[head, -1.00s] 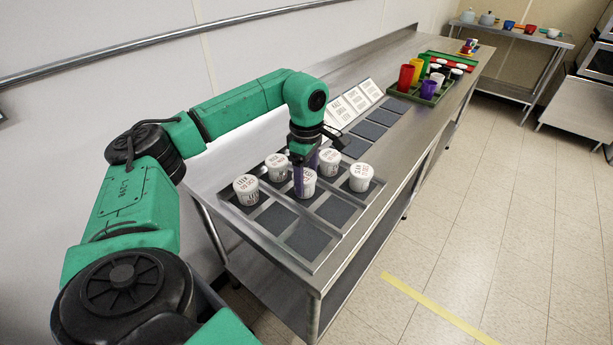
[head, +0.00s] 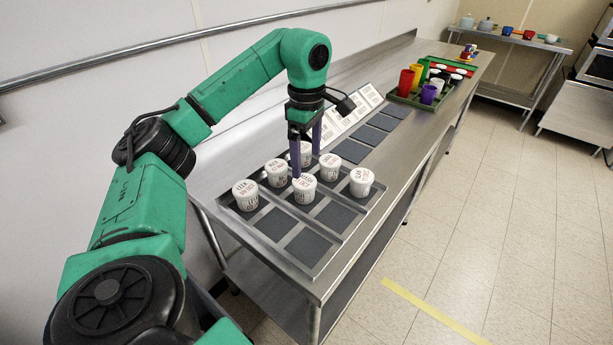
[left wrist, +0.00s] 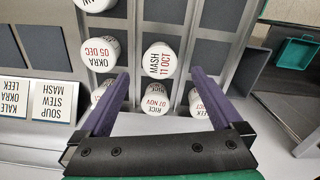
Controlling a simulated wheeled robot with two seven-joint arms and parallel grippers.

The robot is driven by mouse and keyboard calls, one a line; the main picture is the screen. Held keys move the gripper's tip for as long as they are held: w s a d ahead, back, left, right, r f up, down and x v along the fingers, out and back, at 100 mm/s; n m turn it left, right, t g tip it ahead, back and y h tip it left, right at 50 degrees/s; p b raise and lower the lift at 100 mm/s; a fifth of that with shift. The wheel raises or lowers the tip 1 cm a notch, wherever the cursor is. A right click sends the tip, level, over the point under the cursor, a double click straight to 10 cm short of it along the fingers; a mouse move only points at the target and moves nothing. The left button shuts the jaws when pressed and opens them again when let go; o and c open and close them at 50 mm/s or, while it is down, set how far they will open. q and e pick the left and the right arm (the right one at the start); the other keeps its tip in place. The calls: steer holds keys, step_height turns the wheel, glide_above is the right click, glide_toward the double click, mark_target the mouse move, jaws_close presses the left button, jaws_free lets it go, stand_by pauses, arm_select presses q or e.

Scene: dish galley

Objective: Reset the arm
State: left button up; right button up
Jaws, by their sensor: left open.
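My left gripper (head: 306,160) is open and empty, its purple fingers pointing down above the lidded jars at the near end of the counter. Several white jars with printed lids stand in a sectioned tray (head: 309,246), including a front middle jar (head: 304,190), a left jar (head: 245,194) and a right jar (head: 361,181). In the left wrist view, the fingers spread over the jars; the "RICE 07 NOV" jar (left wrist: 155,103) shows between them and the "MASH 11 OCT" jar (left wrist: 160,58) just past their tips. Fingers partly cover other jars. My right gripper is not in view.
White label cards (head: 340,122) lean along the back of the steel counter. Dark empty pads (head: 350,150) run farther along it. A green crate (head: 420,101) with coloured cups stands beyond. The wall and rail are at left; open floor is at right.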

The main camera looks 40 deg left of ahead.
arm_select(q)
step_height(320, 180, up, 4)
steer(key=shift+f+p, duration=0.2)
steer(key=shift+p, duration=0.4)
